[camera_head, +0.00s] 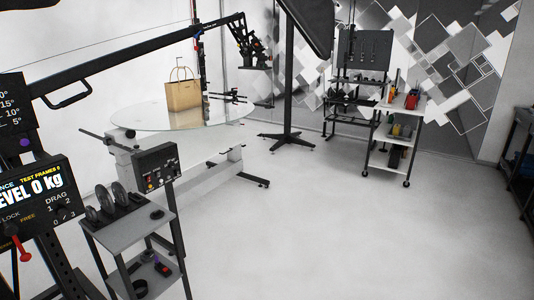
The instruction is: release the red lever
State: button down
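The red lever (20,248) is at the lower left edge of the head view, just below a black display panel (38,190). It slants down to the right, with a red knob at its lower end. The panel is partly cut off by the picture's left edge; its readable text includes "LEVEL 0 kg", "LOCK", "FREE", "DRAG 1 2" and "0 / 3". My gripper is not in view, and nothing visible touches the lever.
A long black boom (140,57) crosses above a glass turntable (150,116) carrying a paper bag (183,96). A small grey cart (130,232) stands right of the panel. A shelf trolley (393,130) is farther back. The floor at centre right is clear.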

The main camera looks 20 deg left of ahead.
aim_at(9, 228)
jog(key=i+j+u, duration=0.2)
jog(key=u, duration=0.25)
jog(key=i+u, duration=0.65)
jog(key=u, duration=0.25)
jog(key=i+u, duration=0.3)
jog(key=u, duration=0.15)
jog(key=i+l+u, duration=0.25)
jog(key=u, duration=0.2)
jog(key=i+j+u, duration=0.25)
jog(key=i+u, duration=0.7)
jog(key=i+l+u, duration=0.15)
jog(key=i+u, duration=0.3)
jog(key=i, duration=0.15)
